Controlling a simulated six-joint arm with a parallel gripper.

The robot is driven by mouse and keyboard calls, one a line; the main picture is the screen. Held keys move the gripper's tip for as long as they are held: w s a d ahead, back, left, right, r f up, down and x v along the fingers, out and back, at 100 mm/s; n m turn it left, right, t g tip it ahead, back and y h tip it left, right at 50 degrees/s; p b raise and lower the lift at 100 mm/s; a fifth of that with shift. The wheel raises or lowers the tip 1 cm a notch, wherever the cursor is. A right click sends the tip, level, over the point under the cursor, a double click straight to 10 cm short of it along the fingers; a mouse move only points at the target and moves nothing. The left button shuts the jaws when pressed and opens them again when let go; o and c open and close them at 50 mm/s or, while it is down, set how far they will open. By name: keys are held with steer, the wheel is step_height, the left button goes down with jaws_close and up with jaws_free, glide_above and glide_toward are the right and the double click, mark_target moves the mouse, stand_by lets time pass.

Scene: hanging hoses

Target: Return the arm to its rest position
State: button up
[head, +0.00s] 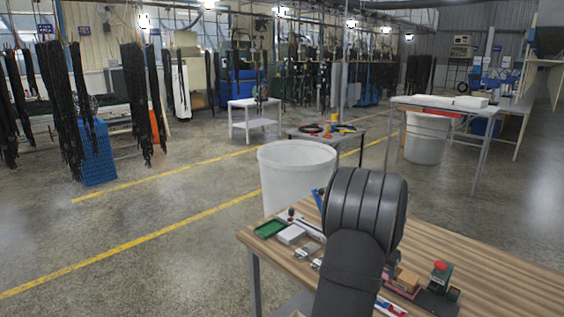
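My arm stands at the lower middle of the head view, over the near wooden workbench (470,255). Its large dark grey ribbed joint and lower link show in front of the bench. My gripper cannot be seen; the arm's own links may hide it. Whether it is open, shut or holding anything is not shown.
The bench carries a green tray (270,229), a white box (291,234), a red-and-green item (440,272) and other small parts. A white bin (290,178) stands behind it. Black hoses (70,110) hang at the left. The floor between hoses and bench is clear.

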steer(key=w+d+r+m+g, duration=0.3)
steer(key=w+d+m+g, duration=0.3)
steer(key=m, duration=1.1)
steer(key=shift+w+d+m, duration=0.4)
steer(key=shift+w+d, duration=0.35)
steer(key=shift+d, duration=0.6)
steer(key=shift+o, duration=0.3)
